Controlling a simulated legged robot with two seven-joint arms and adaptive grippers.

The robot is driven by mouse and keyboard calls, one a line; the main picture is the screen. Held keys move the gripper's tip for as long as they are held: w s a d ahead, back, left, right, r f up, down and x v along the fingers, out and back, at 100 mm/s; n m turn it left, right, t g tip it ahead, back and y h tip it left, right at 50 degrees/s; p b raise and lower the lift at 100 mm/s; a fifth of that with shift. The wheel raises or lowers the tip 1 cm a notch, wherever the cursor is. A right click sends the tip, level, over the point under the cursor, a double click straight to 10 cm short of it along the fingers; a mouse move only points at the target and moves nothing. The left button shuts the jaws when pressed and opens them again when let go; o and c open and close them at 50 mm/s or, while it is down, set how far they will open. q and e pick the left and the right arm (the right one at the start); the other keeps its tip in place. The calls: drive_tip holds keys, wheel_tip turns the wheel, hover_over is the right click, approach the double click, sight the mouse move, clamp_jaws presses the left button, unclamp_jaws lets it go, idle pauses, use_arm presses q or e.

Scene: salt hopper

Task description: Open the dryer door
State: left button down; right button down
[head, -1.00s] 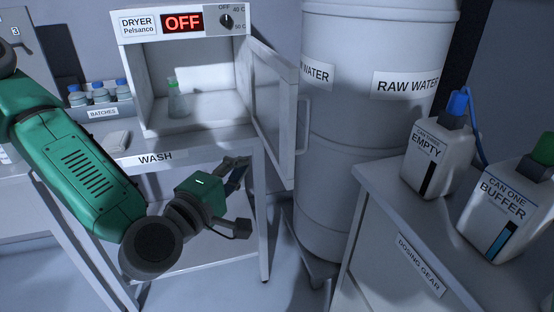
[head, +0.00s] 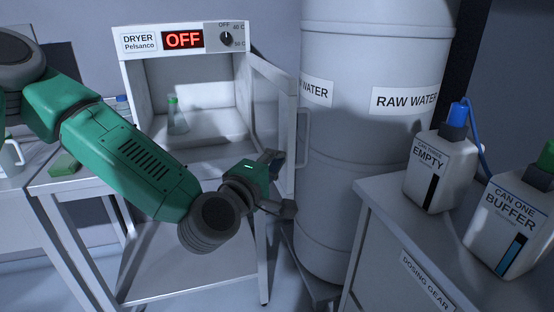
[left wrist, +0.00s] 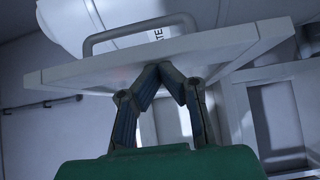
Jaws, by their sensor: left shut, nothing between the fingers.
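The dryer (head: 205,55) has a red OFF display. Its door (head: 272,110) stands open, swung out to the right, with its handle (head: 304,124) on the far side. A flask with a green cap (head: 177,118) stands inside. My left gripper (head: 276,156) is shut and empty by the lower part of the door's inner side. In the left wrist view, the shut fingertips (left wrist: 166,70) meet at the door panel (left wrist: 235,42); I cannot tell if they touch it. The handle (left wrist: 130,32) shows beyond the panel. My right gripper is not in view.
The large raw water tank (head: 372,150) stands close behind the open door. At right, the dosing gear cabinet (head: 385,235) holds can three (head: 438,165) and can one (head: 510,225). A white jug (head: 12,158) is at far left.

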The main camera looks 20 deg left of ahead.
use_arm(q)
drive_tip(key=w+d+n+y, duration=0.2)
drive_tip(key=w+d+y, duration=0.1)
drive_tip(key=w+d, duration=0.3)
drive_tip(key=shift+w+d+b, duration=0.25)
drive_tip(key=shift+d+b, duration=0.15)
drive_tip(key=shift+d, duration=0.85)
drive_tip(key=shift+f, duration=0.1)
